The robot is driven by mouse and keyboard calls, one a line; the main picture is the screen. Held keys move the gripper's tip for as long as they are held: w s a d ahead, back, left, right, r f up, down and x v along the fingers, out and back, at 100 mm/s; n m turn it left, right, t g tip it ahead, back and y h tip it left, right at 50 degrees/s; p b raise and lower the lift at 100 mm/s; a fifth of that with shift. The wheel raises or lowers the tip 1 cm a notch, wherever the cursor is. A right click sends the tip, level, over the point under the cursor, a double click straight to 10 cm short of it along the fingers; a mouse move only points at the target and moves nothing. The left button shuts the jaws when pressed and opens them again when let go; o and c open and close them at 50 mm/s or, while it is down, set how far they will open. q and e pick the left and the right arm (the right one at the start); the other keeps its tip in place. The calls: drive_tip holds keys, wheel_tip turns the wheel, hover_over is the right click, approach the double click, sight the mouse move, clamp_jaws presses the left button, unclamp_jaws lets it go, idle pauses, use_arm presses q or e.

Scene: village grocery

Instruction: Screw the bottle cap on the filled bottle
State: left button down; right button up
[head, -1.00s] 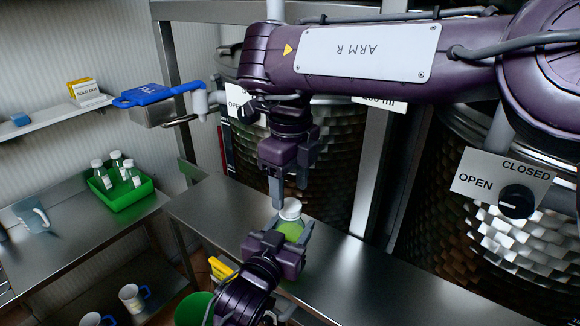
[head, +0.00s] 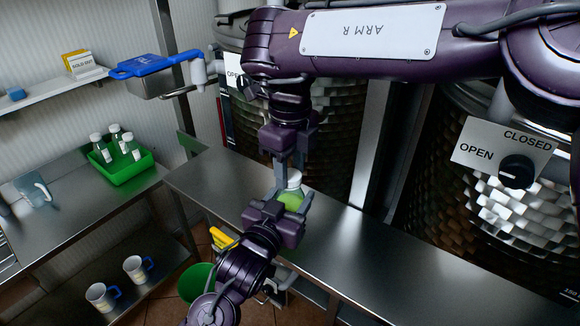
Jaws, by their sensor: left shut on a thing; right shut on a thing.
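A bottle with green contents (head: 291,199) stands upright on the steel counter. My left gripper (head: 290,200) reaches in low from the front and is shut on the bottle's body, with a finger on each side. My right gripper (head: 290,172) points straight down from above, its fingers at the bottle's top. It is shut on the bottle cap (head: 294,177), a pale piece at the bottle's mouth, partly hidden by the fingers. I cannot tell how far the cap is threaded.
A green tray (head: 124,169) with several white-capped bottles sits on the left table. A clear jug (head: 33,189) stands near it, and mugs are on the shelf below. Large metal tanks rise behind the counter (head: 345,240), which is bare to the right.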

drive_tip(key=m, duration=0.4)
drive_tip(key=shift+m, duration=0.3)
drive_tip(key=m, duration=1.6)
drive_tip(key=shift+m, duration=0.3)
drive_tip(key=o, duration=1.1)
drive_tip(key=shift+r, duration=2.25)
